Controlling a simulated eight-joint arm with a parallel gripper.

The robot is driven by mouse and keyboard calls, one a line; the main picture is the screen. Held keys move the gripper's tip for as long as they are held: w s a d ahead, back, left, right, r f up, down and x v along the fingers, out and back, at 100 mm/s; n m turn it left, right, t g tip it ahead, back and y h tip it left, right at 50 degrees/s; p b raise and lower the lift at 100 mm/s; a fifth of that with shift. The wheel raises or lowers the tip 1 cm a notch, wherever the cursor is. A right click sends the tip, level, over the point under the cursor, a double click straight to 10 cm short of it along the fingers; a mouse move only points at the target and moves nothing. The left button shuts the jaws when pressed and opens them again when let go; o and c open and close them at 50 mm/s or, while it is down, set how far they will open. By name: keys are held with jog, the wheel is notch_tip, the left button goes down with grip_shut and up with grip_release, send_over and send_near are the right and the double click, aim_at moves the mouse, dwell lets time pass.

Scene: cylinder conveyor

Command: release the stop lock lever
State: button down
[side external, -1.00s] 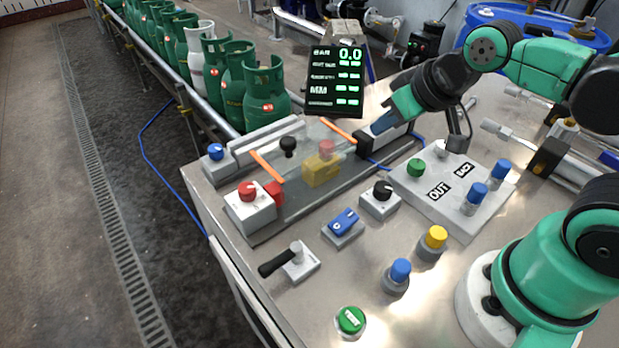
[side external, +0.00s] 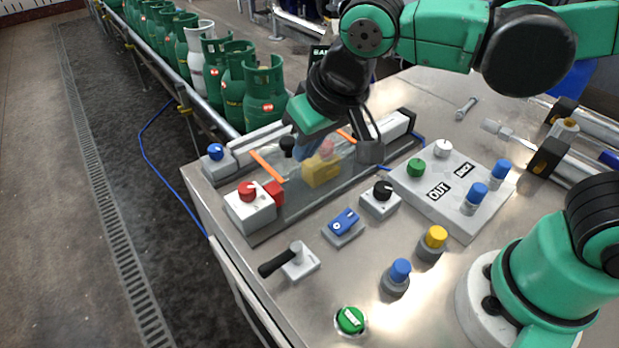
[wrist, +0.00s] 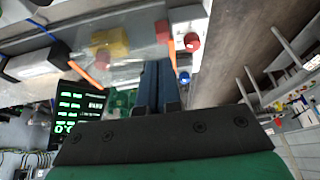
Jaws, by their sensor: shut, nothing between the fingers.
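A lever with a black handle (side external: 280,261) on a small grey base lies at the table's front left; no label shows which control is the stop lock lever. My gripper (side external: 299,150) hangs over the back of the clear-covered unit, well behind this lever. Its slim blue-grey fingers are together and hold nothing. In the wrist view the closed fingers (wrist: 155,68) point toward the clear cover. A red knob on a white box (side external: 248,190) stands at the unit's left end; it also shows in the wrist view (wrist: 191,42).
A yellow block (side external: 321,171) sits under the clear cover between orange strips. A blue switch (side external: 344,222), a black knob (side external: 382,190) and several coloured buttons stand on the tabletop. Green gas cylinders (side external: 264,90) line the conveyor behind.

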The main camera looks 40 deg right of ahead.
send_over(282, 263)
jog(key=w+a, duration=0.1)
jog(key=w, duration=0.2)
jog(key=shift+s+f+g+h, duration=0.2)
jog(key=shift+f+g+h, duration=0.1)
jog(key=shift+f+g, duration=0.15)
jog(key=x, duration=0.9)
jog(key=shift+w+f, duration=0.15)
jog(key=shift+f, duration=0.05)
jog(key=s, duration=0.1)
jog(key=s+f, duration=0.1)
jog(key=shift+s, duration=0.4)
jog(key=shift+s+f, duration=0.1)
jog(key=shift+s, duration=0.4)
